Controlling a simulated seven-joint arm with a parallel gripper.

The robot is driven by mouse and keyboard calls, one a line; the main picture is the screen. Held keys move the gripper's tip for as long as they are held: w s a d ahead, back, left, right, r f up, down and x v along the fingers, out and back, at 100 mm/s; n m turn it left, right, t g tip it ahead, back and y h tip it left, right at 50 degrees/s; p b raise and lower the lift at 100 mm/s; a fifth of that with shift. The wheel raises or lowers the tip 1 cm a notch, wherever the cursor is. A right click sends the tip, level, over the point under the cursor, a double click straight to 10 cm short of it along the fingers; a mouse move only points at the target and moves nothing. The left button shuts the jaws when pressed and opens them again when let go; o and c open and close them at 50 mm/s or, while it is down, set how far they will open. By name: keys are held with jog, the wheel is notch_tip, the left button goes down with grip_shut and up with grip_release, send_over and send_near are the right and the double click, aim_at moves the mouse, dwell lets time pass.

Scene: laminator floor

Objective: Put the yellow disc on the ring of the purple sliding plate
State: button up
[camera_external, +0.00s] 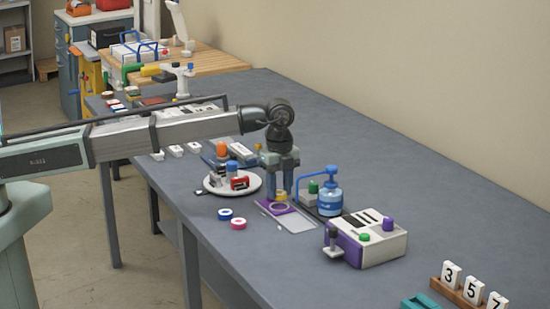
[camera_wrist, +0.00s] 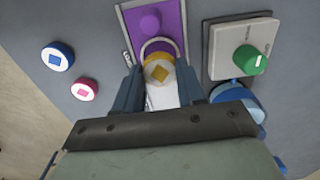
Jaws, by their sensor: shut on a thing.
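The yellow disc (camera_wrist: 159,71) has a gold diamond on a white face and sits between my gripper's fingertips (camera_wrist: 159,82). In the external view my gripper (camera_external: 282,190) points down, shut on the yellow disc (camera_external: 281,196). The purple sliding plate (camera_wrist: 136,21) has a round purple knob (camera_wrist: 150,23) and a pale ring (camera_wrist: 145,43). The disc covers the ring's near part in the wrist view, off its centre. Whether it touches the plate is unclear. The purple plate (camera_external: 264,208) lies on a grey base (camera_external: 298,222) in the external view.
Blue (camera_external: 225,214) and pink (camera_external: 238,223) discs lie left of the plate. A round white tray (camera_external: 214,188) with small items stands behind left. A blue pump bottle (camera_external: 328,200) and a box with a green knob (camera_wrist: 243,60) stand close on the right. A white-purple machine (camera_external: 372,246) is front right.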

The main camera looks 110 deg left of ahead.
aim_at(277, 193)
jog(key=shift+f, duration=1.3)
jog(key=shift+f, duration=0.1)
jog(key=shift+f, duration=0.3)
jog(key=shift+s+f, duration=0.15)
jog(key=shift+f, duration=0.15)
jog(key=o, duration=1.1)
jog(key=shift+d, duration=0.1)
jog(key=shift+c, duration=0.2)
jog(key=shift+o, duration=0.2)
jog(key=shift+s, duration=0.15)
jog(key=shift+d, duration=0.1)
notch_tip(277, 193, up, 13)
jog(key=shift+w+r, duration=0.2)
jog(key=shift+w, duration=0.15)
